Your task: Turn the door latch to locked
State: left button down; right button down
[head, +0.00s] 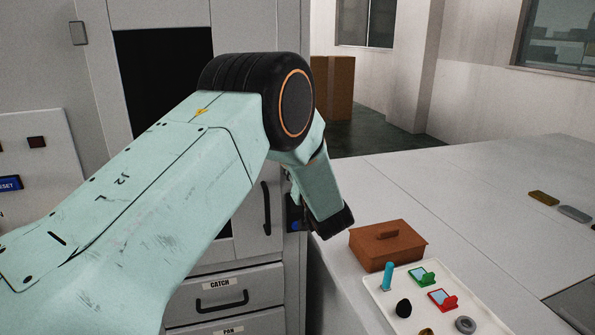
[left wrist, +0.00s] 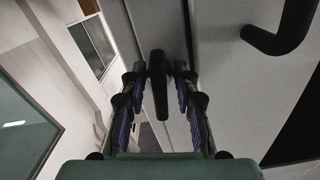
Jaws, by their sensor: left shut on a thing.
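The door latch (left wrist: 158,82) is a dark lever between the two fingers of my left gripper (left wrist: 156,74) in the left wrist view. It lies lengthwise up and down that picture, close to the edge of the grey cabinet door (left wrist: 228,75). My left gripper is shut on the latch. In the head view my left arm covers the latch and most of the gripper; the cabinet door's black handle (head: 266,208) shows beside the wrist. The same handle is at the top right of the left wrist view (left wrist: 284,30). My right gripper is in neither view.
Below the door are drawers, one labelled CATCH (head: 222,300). A light counter (head: 470,210) stands to the right, with a brown lidded box (head: 388,252) near my wrist and a white tray (head: 448,322) of small items in front. A button panel (head: 40,165) is at the left.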

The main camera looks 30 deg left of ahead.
pick_arm(q)
jog(key=shift+r+m, duration=0.2)
jog(key=shift+m, duration=0.2)
jog(key=m+p, duration=0.2)
jog(key=shift+r+m, duration=0.1)
jog(key=shift+m, duration=0.3)
jog(key=m+p, duration=0.1)
jog(key=m, duration=0.2)
jog(key=shift+m+p, duration=0.3)
jog(key=shift+p, duration=0.05)
jog(key=m+p, duration=0.1)
jog(key=m, duration=0.2)
jog(key=shift+r, duration=0.1)
jog(key=shift+s+m+p, duration=0.1)
jog(key=shift+m+p, duration=0.25)
jog(key=shift+m, duration=1.75)
jog(key=c, duration=1.4)
grip_release()
jog(key=shift+o, duration=0.2)
jog(key=shift+d, duration=0.2)
